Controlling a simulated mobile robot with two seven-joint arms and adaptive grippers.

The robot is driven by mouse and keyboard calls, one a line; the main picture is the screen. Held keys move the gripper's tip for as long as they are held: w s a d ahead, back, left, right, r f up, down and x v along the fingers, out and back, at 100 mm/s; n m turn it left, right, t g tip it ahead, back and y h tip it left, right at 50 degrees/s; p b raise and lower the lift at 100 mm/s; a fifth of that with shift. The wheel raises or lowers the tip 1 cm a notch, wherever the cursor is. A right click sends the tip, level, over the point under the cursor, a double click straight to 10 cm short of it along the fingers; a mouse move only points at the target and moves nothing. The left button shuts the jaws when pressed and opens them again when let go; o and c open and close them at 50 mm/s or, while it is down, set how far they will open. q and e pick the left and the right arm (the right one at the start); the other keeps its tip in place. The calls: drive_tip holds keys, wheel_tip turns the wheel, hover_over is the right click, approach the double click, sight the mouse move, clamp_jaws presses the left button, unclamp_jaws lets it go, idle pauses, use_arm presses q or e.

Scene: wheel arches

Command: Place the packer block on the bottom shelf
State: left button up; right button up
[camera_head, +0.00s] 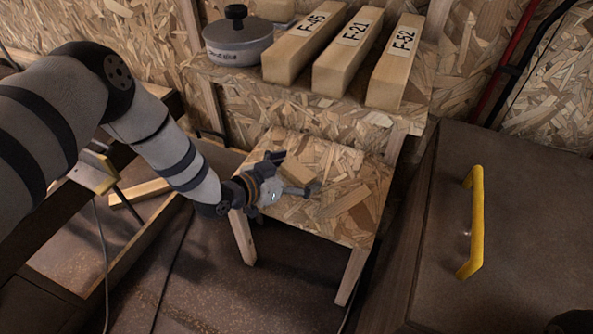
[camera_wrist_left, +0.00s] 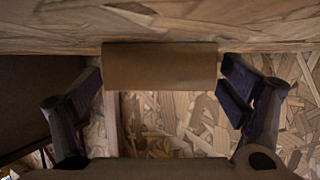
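The packer block (camera_head: 325,163) is a plain light-brown wooden block at the low, legged bottom shelf (camera_head: 345,222), near its back edge. My left gripper (camera_head: 293,175) reaches over this shelf from the left, its fingers spread on either side of the block's near end. In the left wrist view the block (camera_wrist_left: 160,66) lies between the two fingertips, with a thin gap at the right finger; contact at the left finger is unclear. The fingers look open. Whether the block rests fully on the shelf is hard to tell. My right gripper is not identifiable.
A brown box with a yellow handle (camera_head: 475,222) stands at right. The shelf's front half is clear.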

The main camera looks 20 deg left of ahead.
use_arm(q)
drive_tip(key=shift+r, duration=0.25)
drive_tip(key=p+v, duration=0.4)
drive_tip(key=v, duration=0.7)
drive_tip(key=shift+r, duration=0.15)
drive_tip(key=shift+s+a, duration=0.25)
drive_tip(key=shift+s, duration=0.2)
use_arm(e)
drive_tip(key=r, duration=0.1)
drive_tip(key=w+r, duration=0.1)
drive_tip(key=r, duration=0.1)
drive_tip(key=shift+w+d+r+t, duration=0.1)
drive_tip(key=shift+d+r+t, duration=0.05)
drive_tip(key=shift+r+t, duration=0.15)
